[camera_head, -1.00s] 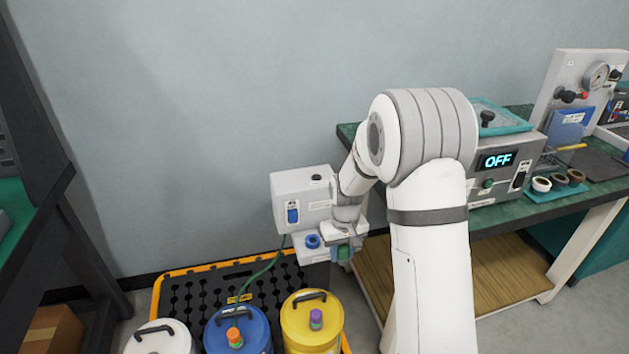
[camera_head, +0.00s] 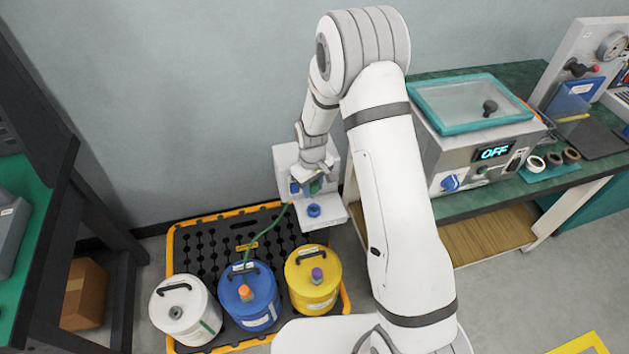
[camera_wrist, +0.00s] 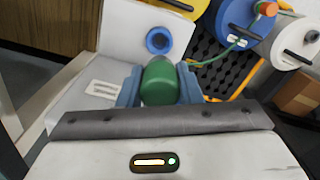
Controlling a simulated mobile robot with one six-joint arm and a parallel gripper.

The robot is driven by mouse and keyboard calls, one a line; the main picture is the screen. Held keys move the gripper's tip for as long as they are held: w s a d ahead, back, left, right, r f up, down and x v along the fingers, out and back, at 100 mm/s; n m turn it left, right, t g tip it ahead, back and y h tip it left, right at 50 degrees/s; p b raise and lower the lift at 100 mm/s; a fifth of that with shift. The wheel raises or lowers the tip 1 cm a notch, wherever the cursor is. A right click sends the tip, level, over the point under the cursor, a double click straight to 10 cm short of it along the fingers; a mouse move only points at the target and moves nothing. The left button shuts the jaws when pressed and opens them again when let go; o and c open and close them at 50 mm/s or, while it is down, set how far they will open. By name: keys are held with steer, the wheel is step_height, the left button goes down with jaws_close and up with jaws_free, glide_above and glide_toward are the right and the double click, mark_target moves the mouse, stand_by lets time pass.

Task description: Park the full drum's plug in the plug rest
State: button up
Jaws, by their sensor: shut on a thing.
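My gripper (camera_head: 308,188) is shut on a green plug (camera_wrist: 160,82), which sits between its two blue fingers in the wrist view. The plug also shows in the head view (camera_head: 316,186). A blue ring (camera_wrist: 159,41) with a dark centre, which looks like the plug rest, sits on a white shelf; it also shows in the head view (camera_head: 313,210). The plug is apart from the ring, close in front of the white box (camera_head: 287,158). The white drum (camera_head: 185,312) has a grey fitting on top. The blue drum (camera_head: 249,298) carries an orange plug, the yellow drum (camera_head: 313,280) a purple one.
The drums stand on a black grated pallet (camera_head: 205,245) with a yellow rim. A green hose (camera_head: 272,234) runs from near the box to the blue drum. A bench with a machine reading OFF (camera_head: 495,153) stands at the right. A dark rack and cardboard box (camera_head: 84,295) stand at the left.

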mark_target(314, 197)
steer(key=shift+f+b, duration=1.25)
steer(key=shift+f, duration=1.25)
steer(key=shift+s+d+b, duration=0.1)
steer(key=shift+d+b, duration=0.05)
steer(key=shift+b, duration=0.15)
steer(key=shift+f+b, duration=1.25)
steer(key=shift+f, duration=0.15)
steer(key=o, duration=1.1)
steer(key=shift+r, duration=3.95)
